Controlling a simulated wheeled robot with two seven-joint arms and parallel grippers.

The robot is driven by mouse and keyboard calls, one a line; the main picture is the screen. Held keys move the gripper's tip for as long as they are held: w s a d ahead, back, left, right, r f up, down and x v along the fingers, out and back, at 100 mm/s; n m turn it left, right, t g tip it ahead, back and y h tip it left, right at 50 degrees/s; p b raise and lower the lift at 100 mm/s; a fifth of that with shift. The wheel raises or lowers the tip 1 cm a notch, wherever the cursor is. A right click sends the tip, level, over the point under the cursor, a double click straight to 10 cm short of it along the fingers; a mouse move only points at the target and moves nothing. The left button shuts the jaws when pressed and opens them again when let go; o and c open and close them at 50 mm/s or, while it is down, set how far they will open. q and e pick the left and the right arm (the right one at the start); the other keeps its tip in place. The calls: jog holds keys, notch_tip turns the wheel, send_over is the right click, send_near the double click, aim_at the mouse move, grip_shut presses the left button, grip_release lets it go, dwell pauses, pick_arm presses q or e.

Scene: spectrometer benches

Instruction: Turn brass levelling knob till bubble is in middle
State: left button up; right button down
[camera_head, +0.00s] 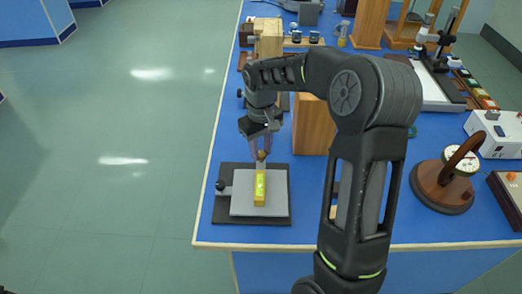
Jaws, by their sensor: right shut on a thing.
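The brass levelling knob (262,155) is small and sits at the far edge of a grey plate (243,206) on a dark base (224,213). A yellow-green bubble level (260,188) lies lengthwise on the plate. The bubble's place in the vial is too small to tell. My right gripper (261,151) reaches down from above and is shut on the brass knob, just beyond the far end of the level. The fingers partly hide the knob. My left gripper is not in view.
A wooden block (312,125) stands close to the right of my gripper. A wooden stand with a round dial (440,188) is at the right. Several instruments fill the back of the blue bench (225,150). My right arm hides part of the bench.

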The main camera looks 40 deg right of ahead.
aim_at(261, 153)
jog(key=m, duration=0.5)
jog(key=shift+m, duration=0.4)
jog(key=c, duration=1.1)
grip_release()
notch_tip(261, 153, up, 8)
jog(key=shift+f+b, duration=0.1)
jog(key=shift+b, duration=0.35)
